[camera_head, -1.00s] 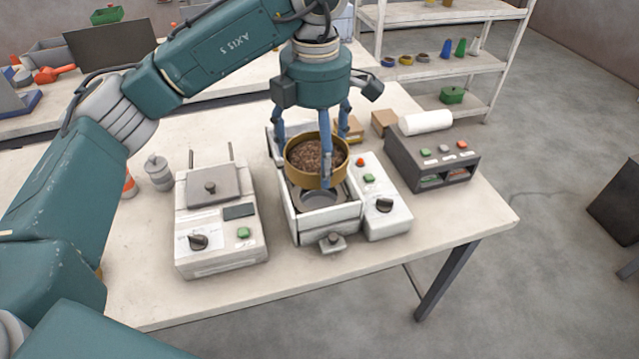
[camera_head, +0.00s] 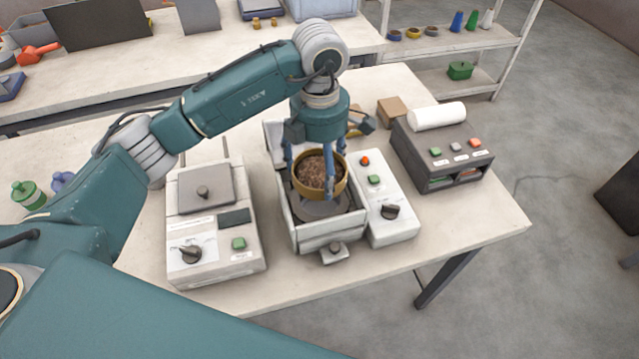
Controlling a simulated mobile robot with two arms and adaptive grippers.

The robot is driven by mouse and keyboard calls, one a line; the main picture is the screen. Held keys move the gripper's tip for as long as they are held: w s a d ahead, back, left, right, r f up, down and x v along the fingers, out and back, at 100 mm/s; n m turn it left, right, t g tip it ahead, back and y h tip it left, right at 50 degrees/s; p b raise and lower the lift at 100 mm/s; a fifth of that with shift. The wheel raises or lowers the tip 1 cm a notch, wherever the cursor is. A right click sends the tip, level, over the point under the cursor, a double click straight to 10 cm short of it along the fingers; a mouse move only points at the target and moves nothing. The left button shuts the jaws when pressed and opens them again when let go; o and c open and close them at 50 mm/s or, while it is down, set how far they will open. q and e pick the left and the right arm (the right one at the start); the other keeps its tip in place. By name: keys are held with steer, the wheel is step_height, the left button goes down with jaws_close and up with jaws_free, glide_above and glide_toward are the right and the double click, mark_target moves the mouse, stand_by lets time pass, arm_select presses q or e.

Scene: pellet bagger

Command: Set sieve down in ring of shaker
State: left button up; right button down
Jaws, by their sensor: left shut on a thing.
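The sieve (camera_head: 321,192) is a brass-coloured round pan with brown pellets in it. My left gripper (camera_head: 317,166) points down and is shut on the sieve, its blue fingers at the rim. The shaker (camera_head: 318,240) is a white open-topped box with a control panel on its right. The sieve is over the back part of the shaker's opening. The dark ring (camera_head: 318,210) shows below the sieve's front edge, and the sieve hides its back part. I cannot tell whether the sieve touches the ring. My right gripper is not in view.
A white machine with a grey lid (camera_head: 207,190) stands left of the shaker. A dark unit with a white roll (camera_head: 440,150) stands to the right, and a cardboard box (camera_head: 391,111) is behind. The table's front right corner is clear.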

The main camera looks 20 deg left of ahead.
mark_target(320, 179)
arm_select(q)
step_height(320, 179, down, 3)
steer(key=shift+f+p, duration=0.3)
steer(key=shift+p, duration=0.1)
step_height(320, 179, down, 3)
steer(key=shift+f+p, duration=0.2)
steer(key=shift+p, duration=0.3)
steer(key=shift+f, duration=0.25)
steer(key=o, duration=1)
steer(key=shift+o, duration=0.2)
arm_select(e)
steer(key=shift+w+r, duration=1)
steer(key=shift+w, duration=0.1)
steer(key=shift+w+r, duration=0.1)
